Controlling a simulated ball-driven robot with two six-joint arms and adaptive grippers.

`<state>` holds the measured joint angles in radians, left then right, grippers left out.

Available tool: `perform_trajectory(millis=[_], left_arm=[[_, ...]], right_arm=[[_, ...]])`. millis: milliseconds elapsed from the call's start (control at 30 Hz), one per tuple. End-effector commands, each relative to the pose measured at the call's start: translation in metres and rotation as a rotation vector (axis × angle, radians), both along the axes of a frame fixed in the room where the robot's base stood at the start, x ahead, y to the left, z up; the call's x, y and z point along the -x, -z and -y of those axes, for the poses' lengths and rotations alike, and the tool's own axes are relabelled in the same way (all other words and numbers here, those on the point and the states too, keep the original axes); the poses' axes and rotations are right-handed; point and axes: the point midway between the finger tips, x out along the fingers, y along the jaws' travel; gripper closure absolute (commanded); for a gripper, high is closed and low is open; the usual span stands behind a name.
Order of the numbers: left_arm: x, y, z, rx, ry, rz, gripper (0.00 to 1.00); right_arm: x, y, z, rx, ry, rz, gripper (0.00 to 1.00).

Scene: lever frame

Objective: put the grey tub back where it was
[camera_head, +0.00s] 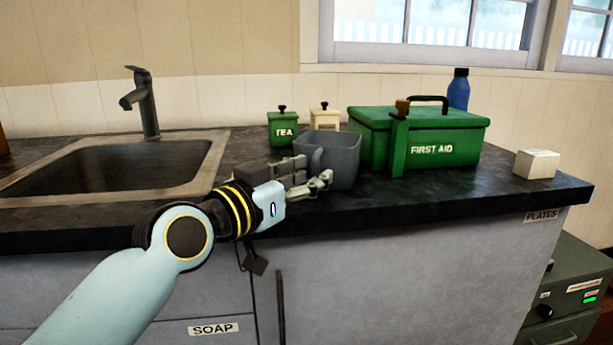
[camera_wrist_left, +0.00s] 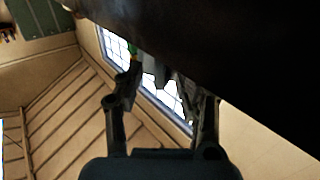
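The grey tub (camera_head: 343,158) stands upright on the dark counter, in front of the tea tin and the cream tin and left of the first aid box. A handle shows on its left front side. My left gripper (camera_head: 312,175) is low at the tub's left front, near the handle; I cannot tell if it touches. In the left wrist view its fingers (camera_wrist_left: 165,85) stand apart, with window light between them and no held thing visible. A large dark surface fills the upper right there; I cannot tell what it is. My right gripper is not in view.
A green first aid box (camera_head: 430,138) is close on the tub's right. A green tea tin (camera_head: 283,129) and a cream tin (camera_head: 324,117) stand behind. A blue bottle (camera_head: 459,90) is behind the box. A white block (camera_head: 536,164) sits at right; a sink (camera_head: 115,165) is at left.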

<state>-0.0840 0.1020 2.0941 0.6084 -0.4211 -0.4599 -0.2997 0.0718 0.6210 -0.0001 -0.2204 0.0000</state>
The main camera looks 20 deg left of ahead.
Motion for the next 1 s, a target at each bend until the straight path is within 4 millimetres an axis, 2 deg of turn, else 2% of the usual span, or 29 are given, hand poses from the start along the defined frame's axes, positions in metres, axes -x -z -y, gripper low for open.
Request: perform_trajectory(millis=[133,233,500,700,833,1000], left_arm=[[0.0,-0.004,0.0,0.0,0.0,0.001,0.63],[0.012,-0.001,-0.003,-0.004,0.0,-0.003,0.63],[0.072,-0.002,-0.018,-0.007,0.002,-0.006,0.63],[0.104,-0.003,-0.027,-0.004,0.0,-0.002,0.63],[0.114,-0.003,-0.029,-0.001,0.001,-0.001,0.63],[0.117,-0.002,-0.03,0.0,0.001,0.001,0.63]], right_arm=[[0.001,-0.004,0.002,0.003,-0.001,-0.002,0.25],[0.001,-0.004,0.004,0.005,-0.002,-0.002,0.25],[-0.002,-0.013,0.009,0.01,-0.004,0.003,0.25],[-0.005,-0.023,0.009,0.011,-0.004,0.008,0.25],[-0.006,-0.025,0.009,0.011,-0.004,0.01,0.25],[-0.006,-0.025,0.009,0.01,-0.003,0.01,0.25]])
